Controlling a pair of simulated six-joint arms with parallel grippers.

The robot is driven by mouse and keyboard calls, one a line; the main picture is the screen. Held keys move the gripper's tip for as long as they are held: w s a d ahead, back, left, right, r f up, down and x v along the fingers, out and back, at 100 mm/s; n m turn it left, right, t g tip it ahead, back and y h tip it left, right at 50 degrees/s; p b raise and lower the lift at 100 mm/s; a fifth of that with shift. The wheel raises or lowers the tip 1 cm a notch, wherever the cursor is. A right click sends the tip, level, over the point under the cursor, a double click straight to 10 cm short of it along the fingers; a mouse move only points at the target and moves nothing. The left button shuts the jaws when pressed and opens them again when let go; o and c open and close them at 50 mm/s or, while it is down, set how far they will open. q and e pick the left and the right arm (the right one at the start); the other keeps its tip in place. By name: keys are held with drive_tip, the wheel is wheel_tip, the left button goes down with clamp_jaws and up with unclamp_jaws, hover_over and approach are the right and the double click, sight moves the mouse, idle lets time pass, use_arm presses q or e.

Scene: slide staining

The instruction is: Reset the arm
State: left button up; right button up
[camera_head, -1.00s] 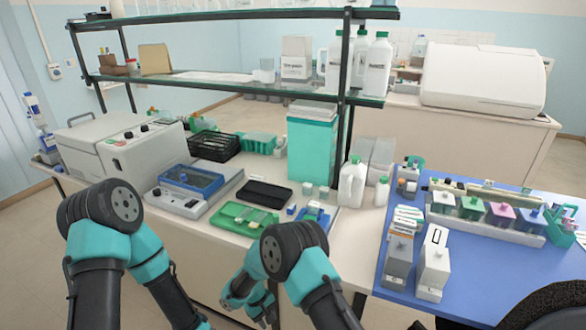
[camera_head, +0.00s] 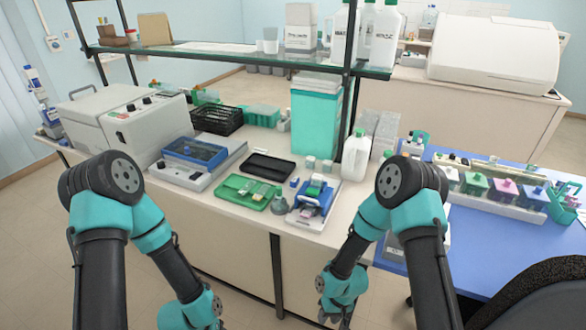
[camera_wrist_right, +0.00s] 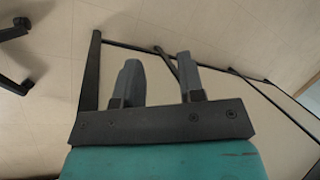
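My right arm hangs in front of the bench edge, with its gripper (camera_head: 337,319) low at the bottom of the head view. In the right wrist view the two grey fingers of this gripper (camera_wrist_right: 158,65) stand apart with nothing between them, over the floor. My left arm comes down at the left of the head view. Its teal wrist (camera_head: 192,312) reaches the bottom edge, and its fingers are outside the picture.
The white bench (camera_head: 240,212) carries a green tray (camera_head: 243,192), a blue-and-white device (camera_head: 313,205), a black tray (camera_head: 270,166) and a white jug (camera_head: 356,157). A blue mat (camera_head: 480,243) with staining jars lies right. A dark chair (camera_head: 545,300) stands at lower right.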

drive_tip(key=s+d+r+m+t, duration=0.2)
drive_tip(key=s+d+r+m, duration=0.1)
drive_tip(key=s+d, duration=0.5)
drive_tip(key=shift+s+d+r+m+t, duration=0.15)
drive_tip(key=shift+d+r+m+t, duration=0.35)
drive_tip(key=shift+d, duration=0.75)
